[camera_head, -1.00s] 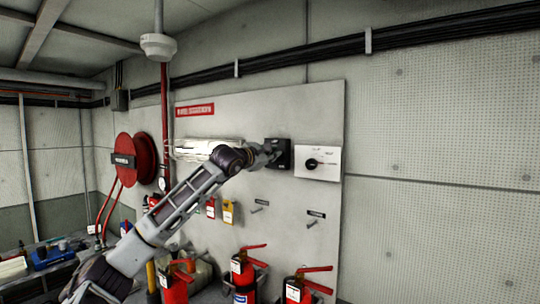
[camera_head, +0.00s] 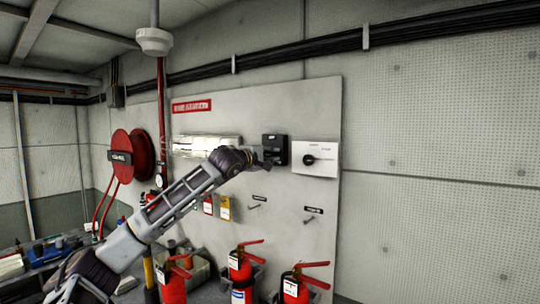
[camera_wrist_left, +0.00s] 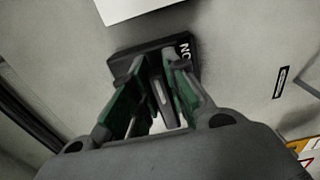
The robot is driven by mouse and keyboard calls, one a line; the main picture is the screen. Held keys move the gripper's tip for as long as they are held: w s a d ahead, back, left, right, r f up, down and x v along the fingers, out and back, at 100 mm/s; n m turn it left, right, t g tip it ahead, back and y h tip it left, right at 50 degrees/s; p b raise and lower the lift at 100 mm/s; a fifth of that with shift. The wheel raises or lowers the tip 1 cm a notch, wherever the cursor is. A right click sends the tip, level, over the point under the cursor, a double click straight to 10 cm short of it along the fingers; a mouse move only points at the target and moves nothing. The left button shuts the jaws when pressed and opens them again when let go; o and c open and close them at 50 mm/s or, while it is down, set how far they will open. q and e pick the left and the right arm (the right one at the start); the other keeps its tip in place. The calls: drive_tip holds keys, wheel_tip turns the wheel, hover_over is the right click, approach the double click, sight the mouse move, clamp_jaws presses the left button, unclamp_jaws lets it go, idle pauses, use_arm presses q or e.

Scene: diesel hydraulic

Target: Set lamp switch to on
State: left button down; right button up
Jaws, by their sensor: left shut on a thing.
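The lamp switch is most likely the black box (camera_head: 275,149) on the pale wall panel. In the left wrist view the black box (camera_wrist_left: 189,72) carries a white "ON" label at its right end. My left gripper (camera_head: 264,156) is at the lower left of the box in the head view. In the left wrist view the green-sided fingers of my left gripper (camera_wrist_left: 158,80) are at the box, on either side of a dark lever (camera_wrist_left: 162,98) with a pale mark, and shut on it. The lever's exact setting is hard to tell. My right gripper is not in view.
A white box (camera_head: 316,158) with a black knob is just right of the black box. Red extinguishers (camera_head: 240,268) stand below the panel (camera_head: 325,105). A red hose reel (camera_head: 141,155) is at the left. Small hooks (camera_head: 309,220) and tags (camera_head: 225,208) are below the switch.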

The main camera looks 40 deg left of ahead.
use_arm(q)
drive_tip(key=shift+f, duration=0.15)
idle(0.3)
drive_tip(key=c, duration=1.4)
unclamp_jaws()
drive_tip(key=shift+s, duration=0.2)
drive_tip(key=shift+s, duration=0.7)
drive_tip(key=shift+s+d, duration=0.2)
drive_tip(key=shift+s, duration=1.25)
drive_tip(key=shift+s, duration=0.35)
drive_tip(key=shift+s+d, duration=0.1)
drive_tip(key=shift+s, duration=0.2)
